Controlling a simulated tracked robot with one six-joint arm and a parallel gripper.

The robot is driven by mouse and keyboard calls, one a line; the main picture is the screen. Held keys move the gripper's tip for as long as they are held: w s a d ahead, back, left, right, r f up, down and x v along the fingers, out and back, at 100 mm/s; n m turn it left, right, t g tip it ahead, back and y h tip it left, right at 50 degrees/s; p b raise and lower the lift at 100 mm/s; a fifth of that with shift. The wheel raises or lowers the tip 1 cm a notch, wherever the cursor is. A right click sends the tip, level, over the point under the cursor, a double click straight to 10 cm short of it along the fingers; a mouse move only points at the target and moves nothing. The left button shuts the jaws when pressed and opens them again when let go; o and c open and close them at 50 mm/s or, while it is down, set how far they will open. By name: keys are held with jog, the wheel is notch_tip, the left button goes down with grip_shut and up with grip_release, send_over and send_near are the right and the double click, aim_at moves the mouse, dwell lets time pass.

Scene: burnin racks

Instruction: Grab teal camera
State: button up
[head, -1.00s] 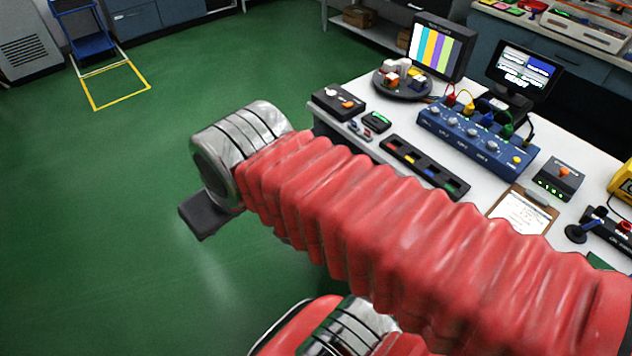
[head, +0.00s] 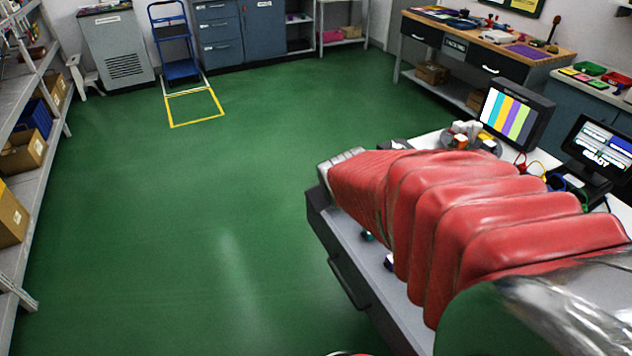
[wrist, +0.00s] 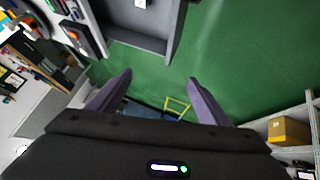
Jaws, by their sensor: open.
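I cannot make out a teal camera for certain in either view. In the head view a small teal-green item (head: 367,236) shows just below my red-sleeved arm, mostly hidden by it. A small whitish item (head: 388,262) lies beside it, also partly covered. Both are over a grey surface with a dark handle, which looks like an open drawer (head: 352,268). In the wrist view my gripper (wrist: 160,77) has its two purple-grey fingers wide apart with nothing between them, the green floor beyond. In the head view my gripper is hidden behind the arm.
The white bench carries a colour-bar monitor (head: 517,113), a dark display (head: 600,147) and a round dark stand (head: 485,144). A shelf (head: 40,175) with boxes runs along the left. A blue hand truck (head: 175,45) stands at the back. The green floor (head: 220,190) between is open.

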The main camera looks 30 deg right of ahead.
jog(key=d+f+t, duration=0.1)
jog(key=d+f, duration=1.2)
jog(key=d, duration=0.2)
jog(key=s+f+t, duration=0.1)
jog(key=s+f, duration=0.2)
jog(key=f, duration=0.1)
jog(key=s+d+f+t+y, duration=0.1)
jog(key=s+f+t, duration=0.1)
jog(key=s+f, duration=0.1)
jog(key=s+f+t, duration=0.2)
jog(key=f, duration=0.3)
jog(key=shift+s+d+f+m+y, duration=0.1)
jog(key=shift+s+d+m+y, duration=0.2)
jog(key=shift+s+d+m, duration=0.1)
jog(key=shift+s+a+f, duration=0.1)
jog(key=shift+s, duration=0.1)
send_near(368, 233)
jog(key=shift+w+d+f, duration=0.3)
jog(key=shift+w+d, duration=0.05)
jog(key=shift+w, duration=0.25)
jog(key=shift+w+d+f, duration=0.3)
jog(key=shift+w+f, duration=0.05)
jog(key=shift+w, duration=0.2)
jog(key=shift+w+d+f, duration=0.3)
jog(key=shift+w+d, duration=0.05)
jog(key=shift+w, duration=0.25)
